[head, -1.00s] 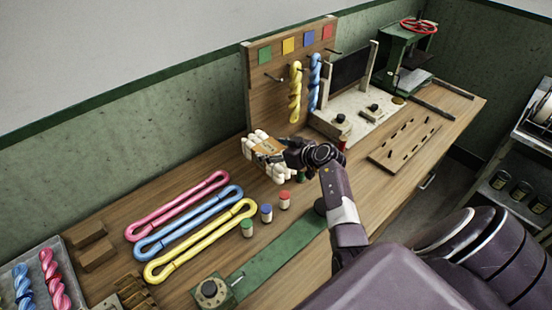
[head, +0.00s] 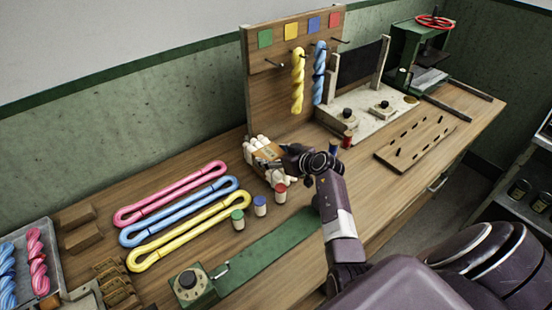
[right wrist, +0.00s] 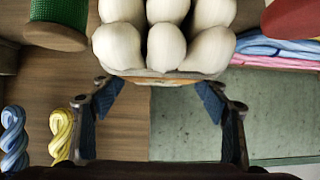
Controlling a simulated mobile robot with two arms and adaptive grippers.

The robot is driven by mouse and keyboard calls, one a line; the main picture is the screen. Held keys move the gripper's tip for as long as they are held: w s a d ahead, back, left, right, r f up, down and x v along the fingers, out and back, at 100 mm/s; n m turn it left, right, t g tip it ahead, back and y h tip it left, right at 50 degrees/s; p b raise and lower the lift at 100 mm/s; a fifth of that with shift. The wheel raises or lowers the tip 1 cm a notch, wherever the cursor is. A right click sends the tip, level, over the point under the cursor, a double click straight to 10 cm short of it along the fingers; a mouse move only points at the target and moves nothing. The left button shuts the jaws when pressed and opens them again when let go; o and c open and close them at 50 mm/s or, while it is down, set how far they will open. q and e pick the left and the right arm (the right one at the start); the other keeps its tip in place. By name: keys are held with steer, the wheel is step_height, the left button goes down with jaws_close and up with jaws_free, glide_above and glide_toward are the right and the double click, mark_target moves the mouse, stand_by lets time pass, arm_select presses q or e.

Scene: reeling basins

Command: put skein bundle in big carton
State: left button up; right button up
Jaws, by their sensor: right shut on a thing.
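The skein bundle (head: 258,146) is a cluster of white rolls with a brown band around it. It is over the middle of the workbench in the head view, behind the red-topped spool. My right gripper (head: 280,160) is shut on the bundle from its right side. In the right wrist view the bundle (right wrist: 165,45) shows at the fingertips, its white ends pointing away from the gripper. I cannot tell whether it touches the bench. No big carton can be made out. My left gripper is out of view.
Pink, blue and yellow skein loops (head: 190,230) lie left on the bench (head: 210,160). Several small spools (head: 260,207) stand in front of the bundle. A peg board (head: 270,95) with twisted skeins stands behind. A slotted wooden board (head: 415,143) lies to the right.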

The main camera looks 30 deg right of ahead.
steer(key=shift+w+a+r, duration=0.15)
steer(key=shift+w+a, duration=0.1)
steer(key=shift+a, duration=0.1)
steer(key=o, duration=1.8)
steer(key=shift+s+a, duration=0.1)
steer(key=o, duration=0.3)
steer(key=shift+s, duration=0.15)
